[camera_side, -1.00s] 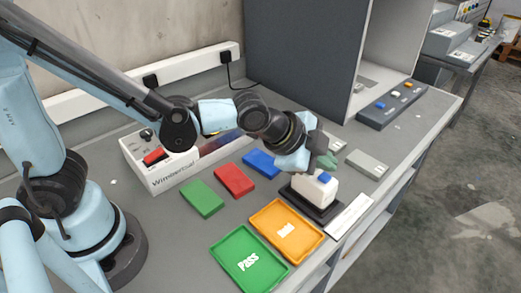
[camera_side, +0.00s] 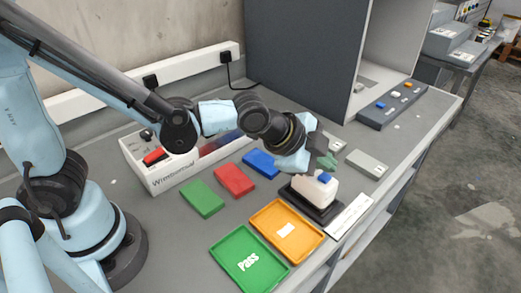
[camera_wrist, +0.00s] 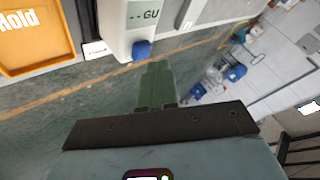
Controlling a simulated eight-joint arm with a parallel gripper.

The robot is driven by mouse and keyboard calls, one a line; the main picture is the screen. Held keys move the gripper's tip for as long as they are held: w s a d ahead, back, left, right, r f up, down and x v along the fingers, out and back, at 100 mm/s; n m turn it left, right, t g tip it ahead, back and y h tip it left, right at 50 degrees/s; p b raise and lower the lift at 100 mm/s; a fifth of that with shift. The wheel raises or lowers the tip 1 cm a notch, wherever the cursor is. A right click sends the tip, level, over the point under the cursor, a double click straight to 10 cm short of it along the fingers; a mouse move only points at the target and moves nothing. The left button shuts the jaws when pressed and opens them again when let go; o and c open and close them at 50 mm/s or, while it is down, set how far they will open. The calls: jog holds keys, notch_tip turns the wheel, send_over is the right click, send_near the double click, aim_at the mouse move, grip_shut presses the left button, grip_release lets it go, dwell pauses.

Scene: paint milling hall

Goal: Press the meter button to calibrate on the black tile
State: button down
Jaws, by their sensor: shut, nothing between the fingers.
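The white meter (camera_side: 311,191) sits on a black base (camera_side: 325,216) near the bench's front edge; I cannot tell whether this base is the black tile. Its blue button (camera_side: 324,177) is on the top end. In the wrist view the meter (camera_wrist: 117,28) shows "--GU" on its display, and the blue button (camera_wrist: 142,50) lies just beyond my fingertips. My gripper (camera_side: 330,162) is shut and empty, with green fingers, slightly above and behind the button in the side view. The closed fingers also show in the wrist view (camera_wrist: 156,80). They appear apart from the button.
A green "Pass" tray (camera_side: 226,247) and an orange tray (camera_side: 262,220) lie left of the meter. Green (camera_side: 202,198), red (camera_side: 234,181) and blue (camera_side: 261,163) blocks lie behind them. A white strip (camera_side: 348,217) lies right of the meter. A grey cabinet (camera_side: 302,60) stands behind.

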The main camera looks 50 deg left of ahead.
aim_at(321, 178)
jog(key=shift+f, duration=0.3)
jog(key=shift+f, duration=0.45)
dwell(0.7)
jog(key=shift+r, duration=0.9)
jog(key=shift+r, duration=2.5)
